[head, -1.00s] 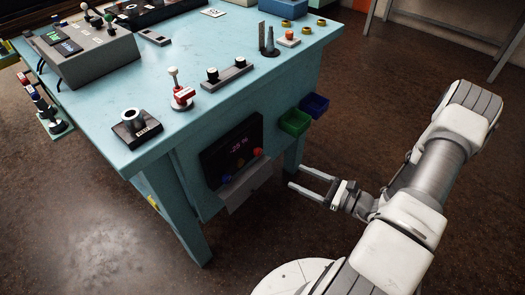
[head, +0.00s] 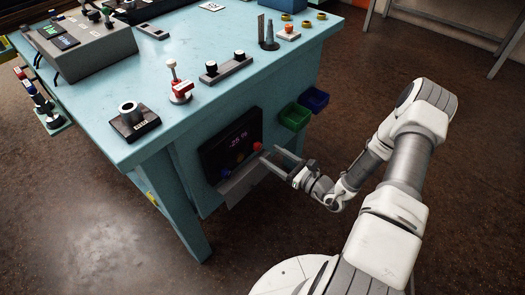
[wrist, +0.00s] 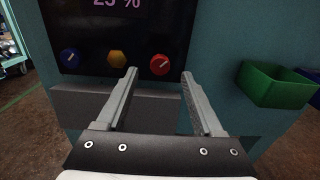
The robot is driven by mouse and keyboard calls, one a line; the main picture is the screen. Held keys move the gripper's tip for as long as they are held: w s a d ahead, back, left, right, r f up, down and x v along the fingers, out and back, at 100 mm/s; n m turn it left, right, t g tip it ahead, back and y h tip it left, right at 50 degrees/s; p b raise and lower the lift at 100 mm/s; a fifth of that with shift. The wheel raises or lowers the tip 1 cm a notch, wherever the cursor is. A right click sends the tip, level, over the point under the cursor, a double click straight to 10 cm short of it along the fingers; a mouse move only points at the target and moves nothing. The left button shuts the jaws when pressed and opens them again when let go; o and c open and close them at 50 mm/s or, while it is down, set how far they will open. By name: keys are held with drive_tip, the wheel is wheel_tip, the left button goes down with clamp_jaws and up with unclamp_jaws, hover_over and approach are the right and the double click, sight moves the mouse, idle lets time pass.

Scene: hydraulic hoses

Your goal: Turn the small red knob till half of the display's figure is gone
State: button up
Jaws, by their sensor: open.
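The small red knob (wrist: 160,64) is on the lower right of a black display panel (head: 213,158) on the table's side; a light pointer line crosses its face. It also shows in the head view (head: 258,147). The display's figure (wrist: 117,3) is purple and reads about 25 %, its top cut off in the wrist view; in the head view a mark stands before it. My gripper (wrist: 158,73) is open and empty. In the wrist view its fingertips lie on either side of the red knob, seemingly in front of it; contact cannot be told.
A blue knob (wrist: 69,57) and a yellow-orange knob (wrist: 117,59) sit left of the red one. A grey ledge (wrist: 75,102) juts out below the panel. A green bin (wrist: 276,84) and a blue bin (head: 315,99) hang to the right. Open floor lies around my arm.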

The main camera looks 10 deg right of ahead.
sight(260, 148)
drive_tip(key=shift+b+x, duration=0.3)
drive_tip(key=shift+x, duration=2.05)
clamp_jaws()
